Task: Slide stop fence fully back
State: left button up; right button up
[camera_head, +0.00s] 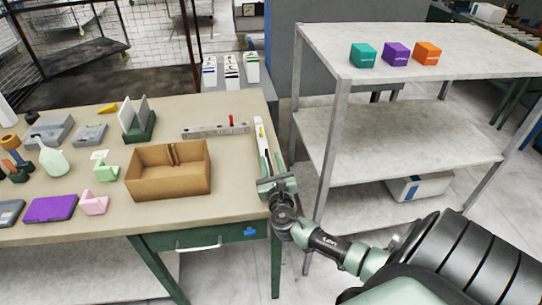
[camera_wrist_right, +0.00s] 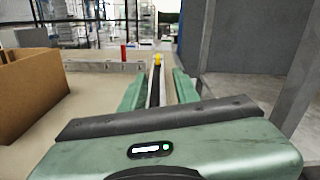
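A long pale rail (camera_head: 262,139) with a dark slot and a yellow piece (camera_head: 262,131) lies along the right edge of the workbench. A grey bar (camera_head: 205,131) with a red upright piece (camera_head: 231,121) lies crosswise to its left. I cannot tell for sure which part is the stop fence. My right gripper (camera_head: 271,164) is over the near end of the rail. In the wrist view, its green fingers (camera_wrist_right: 158,85) stand apart, one on each side of the rail; the yellow piece (camera_wrist_right: 157,59) shows beyond them. Contact with the rail cannot be told. My left gripper is not in view.
A cardboard box (camera_head: 168,182) stands on the workbench (camera_head: 110,222) left of my right gripper. A shelf rack (camera_head: 400,140) stands close on the right, with teal, purple and orange boxes on top. Several tools and coloured parts crowd the bench's left side.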

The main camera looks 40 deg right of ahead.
jog(key=b+v, duration=0.1)
jog(key=v, duration=0.6)
jog(key=shift+s+a, duration=0.1)
jog(key=shift+s, duration=0.25)
jog(key=shift+f, duration=0.1)
